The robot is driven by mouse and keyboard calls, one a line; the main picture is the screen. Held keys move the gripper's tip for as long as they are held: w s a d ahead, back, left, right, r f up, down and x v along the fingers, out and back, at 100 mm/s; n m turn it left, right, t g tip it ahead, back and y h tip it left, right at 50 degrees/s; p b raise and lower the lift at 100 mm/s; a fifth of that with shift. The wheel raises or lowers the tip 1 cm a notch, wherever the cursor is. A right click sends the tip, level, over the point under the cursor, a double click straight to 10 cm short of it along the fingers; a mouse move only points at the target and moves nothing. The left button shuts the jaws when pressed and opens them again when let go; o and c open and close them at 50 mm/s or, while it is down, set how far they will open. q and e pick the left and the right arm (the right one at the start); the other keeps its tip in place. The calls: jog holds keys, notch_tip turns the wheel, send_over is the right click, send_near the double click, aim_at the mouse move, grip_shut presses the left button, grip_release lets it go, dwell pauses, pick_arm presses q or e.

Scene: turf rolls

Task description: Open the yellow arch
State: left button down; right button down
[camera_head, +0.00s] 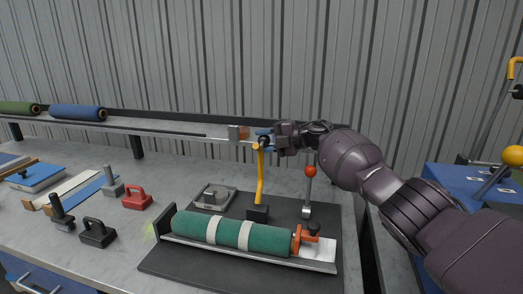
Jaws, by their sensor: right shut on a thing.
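The yellow arch (260,180) shows as a thin yellow bar standing nearly upright from a black block (257,213) on the dark base plate, behind the green roll. A black knob (264,142) is at its top end. My right gripper (273,139) reaches in from the right and is shut on the arch's top end by the knob. The fingertips are small and partly hidden there. The green turf roll (227,231) with white bands lies in a metal tray in front of the arch. My left gripper is out of view.
A lever with a red ball (310,171) stands right of the arch, under my right arm. Red (137,198) and black (98,233) handled weights stand on the left of the bench. A shelf with rolled turf (77,112) runs along the back. Blue equipment (450,184) stands at right.

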jog(key=shift+w+d+f+b, duration=0.25)
jog(key=shift+w+f+b, duration=0.3)
jog(key=shift+w+f, duration=0.15)
jog(key=shift+w+r, duration=0.1)
jog(key=shift+w, duration=0.05)
jog(key=c, duration=0.7)
grip_release()
jog(key=shift+r, duration=0.15)
